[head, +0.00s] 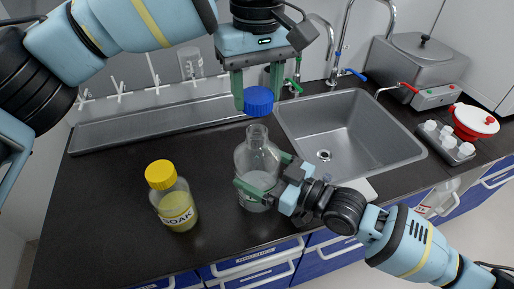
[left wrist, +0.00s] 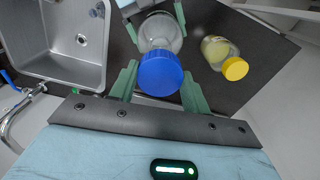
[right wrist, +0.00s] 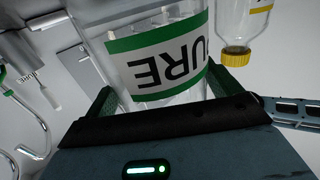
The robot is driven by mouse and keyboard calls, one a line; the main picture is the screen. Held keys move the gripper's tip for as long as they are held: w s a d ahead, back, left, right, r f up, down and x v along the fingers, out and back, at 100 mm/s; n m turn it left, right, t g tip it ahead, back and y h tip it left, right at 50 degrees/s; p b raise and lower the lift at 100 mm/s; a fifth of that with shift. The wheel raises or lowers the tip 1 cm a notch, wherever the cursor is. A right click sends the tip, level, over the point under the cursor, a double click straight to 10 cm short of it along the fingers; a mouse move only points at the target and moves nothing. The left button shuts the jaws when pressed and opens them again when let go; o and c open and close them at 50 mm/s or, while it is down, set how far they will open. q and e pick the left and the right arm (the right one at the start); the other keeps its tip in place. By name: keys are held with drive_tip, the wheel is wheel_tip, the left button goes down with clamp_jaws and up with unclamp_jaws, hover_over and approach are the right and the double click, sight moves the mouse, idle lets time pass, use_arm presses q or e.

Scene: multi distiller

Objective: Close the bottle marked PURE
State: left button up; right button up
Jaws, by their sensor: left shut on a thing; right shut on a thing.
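The clear bottle (head: 257,160) marked PURE stands upright on the dark counter with its neck open. Its label, partly cut off, reads "URE" in the right wrist view (right wrist: 165,68). My right gripper (head: 263,174) is shut around its body. A blue screw cap (head: 258,101) is held by my left gripper (head: 257,97), just above the bottle's mouth and apart from it. The left wrist view shows the cap (left wrist: 160,73) between the fingers, covering the bottle's mouth from there.
A yellow-capped bottle (head: 175,200) marked SOAK stands left of the PURE bottle. A steel sink (head: 350,130) with taps lies to the right.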

sight(257, 131)
use_arm(q)
drive_tip(key=shift+f, duration=2.05)
drive_tip(key=shift+f, duration=0.85)
drive_tip(key=shift+f, duration=0.6)
